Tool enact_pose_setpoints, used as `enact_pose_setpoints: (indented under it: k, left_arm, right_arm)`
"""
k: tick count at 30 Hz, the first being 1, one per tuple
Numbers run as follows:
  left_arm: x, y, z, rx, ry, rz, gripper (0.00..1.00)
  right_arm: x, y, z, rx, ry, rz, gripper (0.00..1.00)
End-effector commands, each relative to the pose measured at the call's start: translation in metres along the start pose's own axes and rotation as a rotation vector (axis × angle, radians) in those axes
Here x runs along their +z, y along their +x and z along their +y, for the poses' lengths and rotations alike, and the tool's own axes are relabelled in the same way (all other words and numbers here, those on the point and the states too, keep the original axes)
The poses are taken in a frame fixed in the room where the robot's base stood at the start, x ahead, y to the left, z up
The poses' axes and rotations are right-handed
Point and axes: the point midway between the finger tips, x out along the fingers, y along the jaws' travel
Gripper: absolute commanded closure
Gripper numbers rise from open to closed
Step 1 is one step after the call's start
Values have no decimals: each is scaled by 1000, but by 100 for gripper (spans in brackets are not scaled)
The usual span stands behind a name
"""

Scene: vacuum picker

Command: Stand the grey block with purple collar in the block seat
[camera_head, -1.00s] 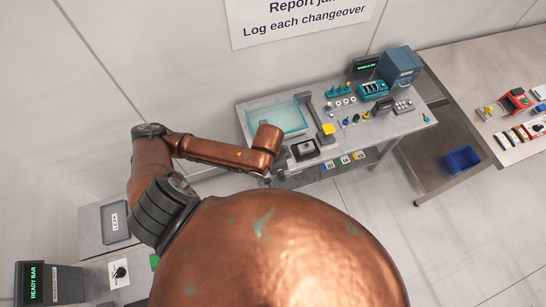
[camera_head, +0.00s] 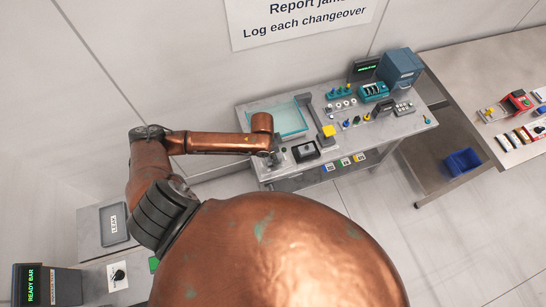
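My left arm reaches in from the left, and its gripper (camera_head: 275,160) points down at the front left of the grey bench. The fingers are too small to tell whether they are open or shut, or whether they hold anything. I cannot make out a grey block with a purple collar in this view. The block seat cannot be told for certain. A dark square fixture (camera_head: 305,151) sits on the bench just right of the gripper, apart from it. My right gripper is out of view.
The grey bench (camera_head: 405,122) carries a clear teal-edged tray (camera_head: 291,120), a yellow-topped post (camera_head: 328,131), a teal rack (camera_head: 372,91) and a blue-grey box (camera_head: 400,68). A blue bin (camera_head: 462,162) stands at right. A LEAK tray (camera_head: 115,225) lies at lower left.

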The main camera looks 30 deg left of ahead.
Motion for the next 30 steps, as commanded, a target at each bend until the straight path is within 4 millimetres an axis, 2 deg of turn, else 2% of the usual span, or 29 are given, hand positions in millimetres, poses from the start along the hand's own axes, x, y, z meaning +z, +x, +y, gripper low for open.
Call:
enact_pose_setpoints:
  k: [3,13,14,15,21,30]
  left_arm:
    - [1,11,-1,-1,0,1,98]
    - [2,14,0,-1,0,1,98]
    - [2,13,0,-1,0,1,70]
    - [2,13,0,-1,0,1,67]
    - [2,13,0,-1,0,0,54]
    - [2,11,0,-1,0,1,54]
  right_arm:
    - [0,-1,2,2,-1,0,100]
    - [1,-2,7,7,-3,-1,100]
    - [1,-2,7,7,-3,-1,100]
    - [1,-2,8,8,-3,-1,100]
    - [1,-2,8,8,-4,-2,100]
    - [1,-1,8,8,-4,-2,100]
